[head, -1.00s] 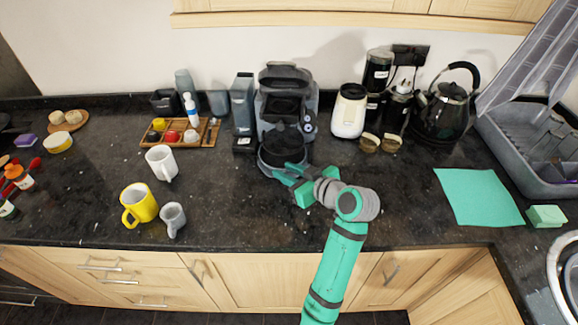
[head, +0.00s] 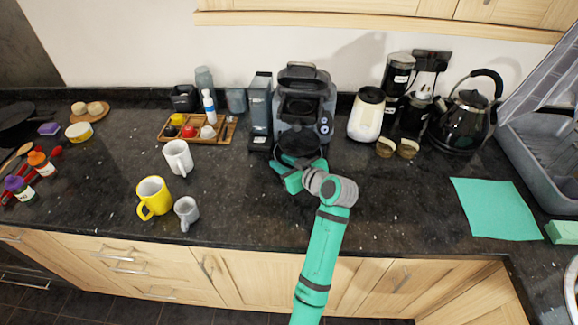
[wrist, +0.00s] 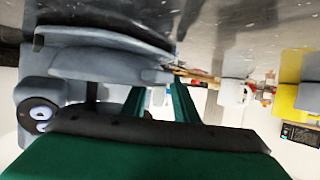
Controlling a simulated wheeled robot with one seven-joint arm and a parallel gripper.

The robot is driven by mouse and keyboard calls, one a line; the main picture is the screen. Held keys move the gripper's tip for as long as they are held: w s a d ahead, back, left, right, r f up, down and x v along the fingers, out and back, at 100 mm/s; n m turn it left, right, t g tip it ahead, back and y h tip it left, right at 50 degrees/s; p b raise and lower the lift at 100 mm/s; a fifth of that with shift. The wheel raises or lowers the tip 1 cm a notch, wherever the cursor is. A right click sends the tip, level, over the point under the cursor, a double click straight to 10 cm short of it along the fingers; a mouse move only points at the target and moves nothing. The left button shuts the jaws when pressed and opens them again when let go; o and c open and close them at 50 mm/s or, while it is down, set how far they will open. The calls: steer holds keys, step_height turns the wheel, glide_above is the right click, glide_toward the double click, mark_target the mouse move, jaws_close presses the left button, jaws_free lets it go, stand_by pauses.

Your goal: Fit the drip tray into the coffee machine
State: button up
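The coffee machine (head: 303,92) is grey and black and stands against the back wall. The drip tray (head: 297,146), round with a dark top and grey rim, is at its front foot; I cannot tell whether it is fully seated. My gripper (head: 284,174) is low at the tray's near edge, partly hidden by my wrist. In the wrist view, which looks upside down, my gripper's two green fingers (wrist: 158,100) stand apart, with no thing clearly held between them. Grey curved edges of the machine's lower front or the tray show beside the fingertips; contact is unclear.
A white grinder (head: 367,114) and black kettle (head: 462,122) stand right of the machine. A grey container (head: 259,105) stands close on its left. A yellow mug (head: 154,198) and two paler mugs are at front left. Counter right of my arm is clear up to a green cloth (head: 495,208).

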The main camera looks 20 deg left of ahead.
steer(key=shift+w+a+f, duration=0.2)
steer(key=shift+a, duration=0.15)
jaws_close()
steer(key=shift+o, duration=0.2)
jaws_free()
steer(key=shift+d, duration=0.15)
steer(key=v, duration=1)
steer(key=shift+s+d+r, duration=0.1)
steer(key=shift+s+d, duration=0.1)
steer(key=shift+s, duration=0.05)
